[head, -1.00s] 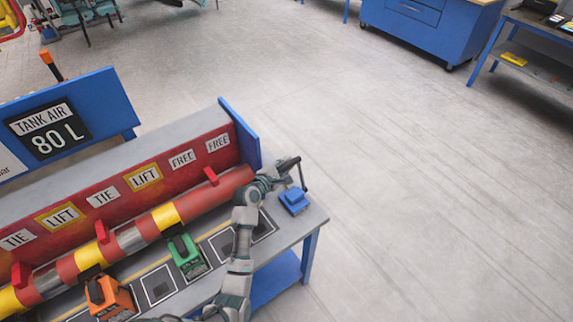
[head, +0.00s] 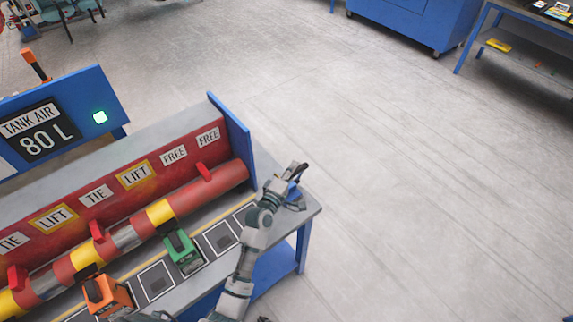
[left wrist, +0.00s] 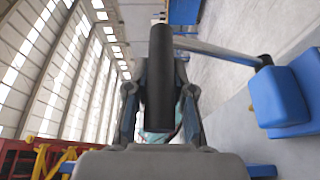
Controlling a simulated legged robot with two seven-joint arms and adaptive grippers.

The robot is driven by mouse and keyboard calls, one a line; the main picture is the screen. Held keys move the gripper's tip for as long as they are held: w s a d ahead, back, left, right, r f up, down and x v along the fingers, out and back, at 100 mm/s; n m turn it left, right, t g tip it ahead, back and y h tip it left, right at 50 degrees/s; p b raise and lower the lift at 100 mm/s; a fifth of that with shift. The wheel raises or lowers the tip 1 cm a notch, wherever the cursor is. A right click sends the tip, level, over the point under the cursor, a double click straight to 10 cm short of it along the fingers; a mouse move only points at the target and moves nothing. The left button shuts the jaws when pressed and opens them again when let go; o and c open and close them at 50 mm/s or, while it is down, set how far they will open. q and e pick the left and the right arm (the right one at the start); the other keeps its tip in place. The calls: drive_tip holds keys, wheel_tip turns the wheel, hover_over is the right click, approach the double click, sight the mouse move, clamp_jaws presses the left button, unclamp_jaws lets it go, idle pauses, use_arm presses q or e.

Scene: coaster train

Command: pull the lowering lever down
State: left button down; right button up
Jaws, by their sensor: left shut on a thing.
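The lowering lever stands at the right end of the bench, on a blue base (head: 297,198). In the head view, my left gripper (head: 293,176) is over the lever and hides most of it. In the left wrist view, the lever's black cylindrical handle (left wrist: 160,75) lies between the two fingers of my left gripper, which is shut on it. A grey rod (left wrist: 218,50) runs from behind the handle to the blue base (left wrist: 285,95) at the right. My right gripper is not in view.
A red panel with LIFT, TIE and FREE labels (head: 135,175) and a red and yellow pipe (head: 160,212) run along the bench. Green (head: 183,250) and orange (head: 107,296) devices stand before it. The display (head: 42,132) reads 80 L.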

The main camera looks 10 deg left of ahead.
use_arm(q)
drive_tip(key=shift+s+d+f+m+t+b, duration=0.2)
drive_tip(key=shift+s+d+m, duration=0.15)
drive_tip(key=shift+d+m, duration=0.15)
drive_tip(key=shift+s+d+f+m+t+b, duration=0.1)
drive_tip(key=shift+s+d+f+m+b, duration=0.1)
drive_tip(key=shift+s+d+m, duration=0.25)
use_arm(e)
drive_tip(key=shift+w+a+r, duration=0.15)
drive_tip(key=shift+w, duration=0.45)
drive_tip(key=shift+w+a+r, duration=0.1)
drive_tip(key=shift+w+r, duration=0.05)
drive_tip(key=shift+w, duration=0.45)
use_arm(q)
drive_tip(key=shift+w, duration=0.1)
drive_tip(key=c, duration=1)
unclamp_jaws()
drive_tip(key=shift+w+d, duration=0.1)
drive_tip(key=shift+w, duration=0.05)
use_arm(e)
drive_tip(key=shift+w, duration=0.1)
use_arm(q)
drive_tip(key=v, duration=1.2)
drive_tip(key=shift+f, duration=0.1)
